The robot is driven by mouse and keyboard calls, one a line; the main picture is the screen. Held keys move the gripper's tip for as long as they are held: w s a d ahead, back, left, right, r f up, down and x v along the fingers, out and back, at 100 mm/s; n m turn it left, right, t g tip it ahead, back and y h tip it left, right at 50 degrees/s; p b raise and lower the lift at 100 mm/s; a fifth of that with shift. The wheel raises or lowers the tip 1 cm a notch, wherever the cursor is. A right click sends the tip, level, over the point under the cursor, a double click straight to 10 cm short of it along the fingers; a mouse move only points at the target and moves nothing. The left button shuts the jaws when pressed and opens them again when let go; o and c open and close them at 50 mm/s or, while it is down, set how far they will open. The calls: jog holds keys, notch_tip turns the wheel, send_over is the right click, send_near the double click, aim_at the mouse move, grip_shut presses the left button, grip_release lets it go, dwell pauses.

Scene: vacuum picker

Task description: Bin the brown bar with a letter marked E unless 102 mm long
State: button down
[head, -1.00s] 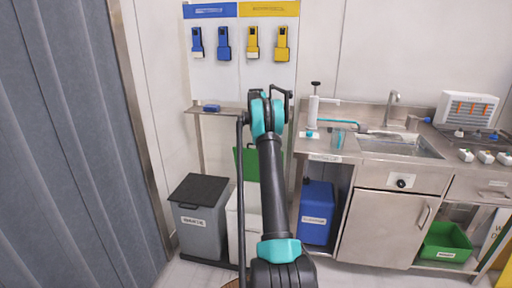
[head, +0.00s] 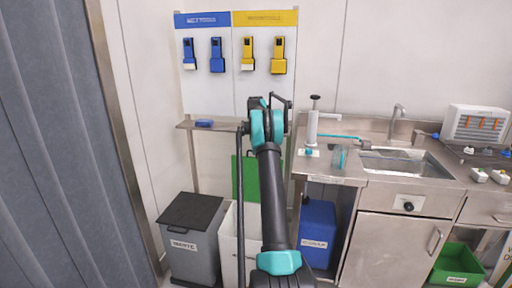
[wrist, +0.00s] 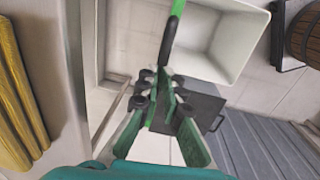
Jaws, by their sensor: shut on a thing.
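No brown bar with a letter shows in any view. My gripper (wrist: 165,85), its green fingers closed together, is shut on the dark curved handle (wrist: 168,40) of a green lid (wrist: 178,8). In the head view the arm hides the gripper. There the green lid (head: 245,178) stands upright at the back of an open white bin (head: 229,238). The bin's bare inside (wrist: 228,40) shows in the wrist view. A grey bin (head: 191,252) labelled WASTE stands left of it with its dark lid (head: 192,211) shut.
A narrow shelf (head: 185,126) with a small blue item (head: 204,123) is above the bins. Blue and yellow tools (head: 216,55) hang behind. A steel sink counter (head: 335,178) stands right, over a blue box (head: 318,230). A grey curtain (head: 50,150) closes the left.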

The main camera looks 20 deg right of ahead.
jog(key=shift+s+d+f, duration=0.1)
jog(key=shift+d+f, duration=0.05)
jog(key=shift+f, duration=0.35)
jog(key=shift+d+f, duration=0.15)
jog(key=shift+f, duration=0.35)
jog(key=c, duration=2)
grip_release()
jog(key=shift+c, duration=0.2)
jog(key=shift+o, duration=1.3)
jog(key=shift+w+d+f, duration=0.2)
jog(key=shift+w+f, duration=0.2)
jog(key=shift+f, duration=0.3)
jog(key=shift+o, duration=1)
jog(key=shift+s+r, duration=0.15)
jog(key=shift+r, duration=0.15)
jog(key=shift+a, duration=0.15)
jog(key=shift+a+r, duration=0.1)
jog(key=shift+r, duration=0.05)
jog(key=shift+r, duration=0.4)
notch_tip(320, 180, up, 11)
jog(key=shift+s, duration=0.25)
